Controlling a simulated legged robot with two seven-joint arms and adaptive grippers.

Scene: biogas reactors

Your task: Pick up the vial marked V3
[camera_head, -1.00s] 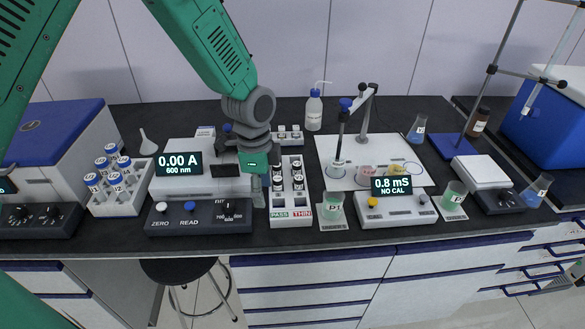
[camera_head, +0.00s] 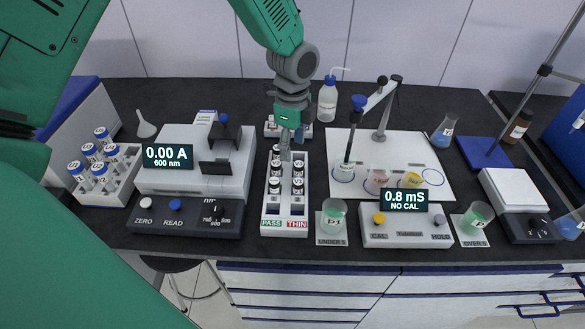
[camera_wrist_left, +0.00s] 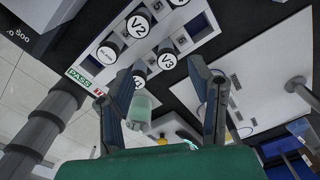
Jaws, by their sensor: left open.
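The vial marked V3 (camera_wrist_left: 167,62) has a black cap with a white round label. It stands in the white rack (camera_wrist_left: 205,40), beside V2 (camera_wrist_left: 138,25) and other capped vials. In the head view V3 appears to be in the right column of the rack (camera_head: 298,169). My left gripper (camera_head: 287,145) is over the rear part of the rack, pointing down. In the left wrist view its two fingers (camera_wrist_left: 160,78) are spread, with V3 beyond and between the tips, not gripped. My right gripper is out of view.
A photometer (camera_head: 200,165) stands left of the rack. A green beaker (camera_head: 333,218) and a conductivity meter (camera_head: 408,228) stand right of it. A tube rack (camera_head: 118,185) is at far left, a wash bottle (camera_head: 327,100) behind. The rack's front slots are empty.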

